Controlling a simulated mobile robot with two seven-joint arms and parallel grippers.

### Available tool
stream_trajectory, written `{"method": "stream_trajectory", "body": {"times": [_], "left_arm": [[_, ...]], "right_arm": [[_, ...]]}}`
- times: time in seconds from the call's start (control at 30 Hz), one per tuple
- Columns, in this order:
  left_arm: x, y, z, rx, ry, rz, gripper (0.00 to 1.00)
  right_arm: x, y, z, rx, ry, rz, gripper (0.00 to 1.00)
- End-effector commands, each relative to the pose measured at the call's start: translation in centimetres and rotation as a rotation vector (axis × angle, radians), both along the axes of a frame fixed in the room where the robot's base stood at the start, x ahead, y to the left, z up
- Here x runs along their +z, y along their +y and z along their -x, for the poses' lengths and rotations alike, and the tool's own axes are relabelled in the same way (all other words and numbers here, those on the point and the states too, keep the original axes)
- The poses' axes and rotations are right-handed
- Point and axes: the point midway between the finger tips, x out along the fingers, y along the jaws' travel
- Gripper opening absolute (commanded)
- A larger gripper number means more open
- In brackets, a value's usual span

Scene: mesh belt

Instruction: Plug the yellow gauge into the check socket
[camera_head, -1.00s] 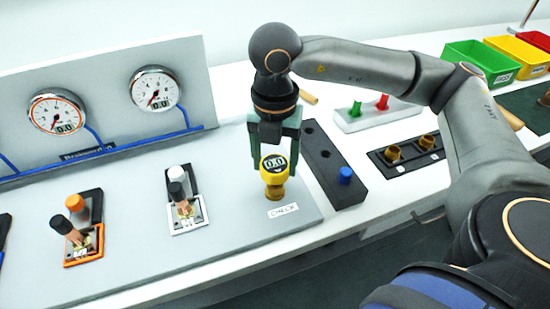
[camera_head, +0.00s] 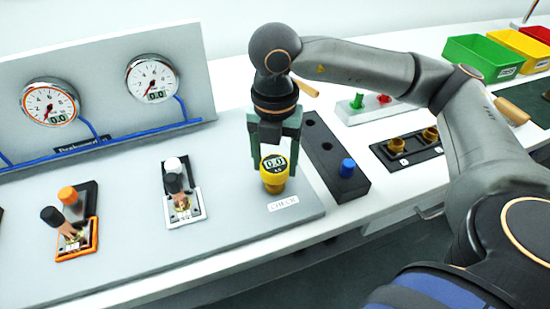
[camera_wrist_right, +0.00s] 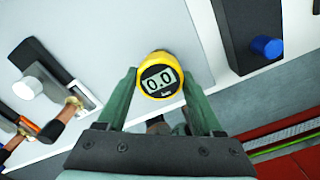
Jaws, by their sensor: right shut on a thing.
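The yellow gauge (camera_head: 273,181) has a round dark display reading 0.0. It stands about upright at the right end of the grey bench plate, just behind the CHECK label (camera_head: 283,203). My right gripper (camera_head: 274,163) points down and is shut on the gauge, one green finger on each side. In the right wrist view the gauge (camera_wrist_right: 159,75) sits between the fingertips (camera_wrist_right: 160,82). The check socket is hidden under the gauge, so I cannot tell whether the gauge is fully seated. My left gripper is not in view.
A dark block (camera_head: 327,150) with holes and a blue plug (camera_head: 347,167) stands close to the gripper's right. White-framed (camera_head: 200,205) and orange-framed (camera_head: 78,252) valve fittings lie left. Two dial gauges are on the back panel (camera_head: 100,90). Coloured bins (camera_head: 490,55) stand far right.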

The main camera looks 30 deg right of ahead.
Motion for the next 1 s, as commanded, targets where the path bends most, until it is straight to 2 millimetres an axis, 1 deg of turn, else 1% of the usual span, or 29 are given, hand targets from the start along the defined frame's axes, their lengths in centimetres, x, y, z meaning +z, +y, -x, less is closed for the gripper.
{"method": "stream_trajectory", "body": {"times": [0.03,0.3,0.67,0.77,1.0], "left_arm": [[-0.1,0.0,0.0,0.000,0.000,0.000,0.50],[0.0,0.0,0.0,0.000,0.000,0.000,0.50],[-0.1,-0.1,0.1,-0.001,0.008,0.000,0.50],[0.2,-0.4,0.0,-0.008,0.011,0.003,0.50],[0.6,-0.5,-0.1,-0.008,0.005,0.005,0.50]], "right_arm": [[-0.1,0.0,0.0,0.000,-0.001,-0.001,0.69],[0.0,0.0,0.0,0.000,0.000,0.000,0.99],[-0.1,0.0,0.0,0.000,0.000,0.000,1.00],[1.5,0.1,-0.1,0.000,-0.004,-0.002,1.00],[7.1,0.1,-0.1,0.002,-0.006,-0.001,1.00]]}}
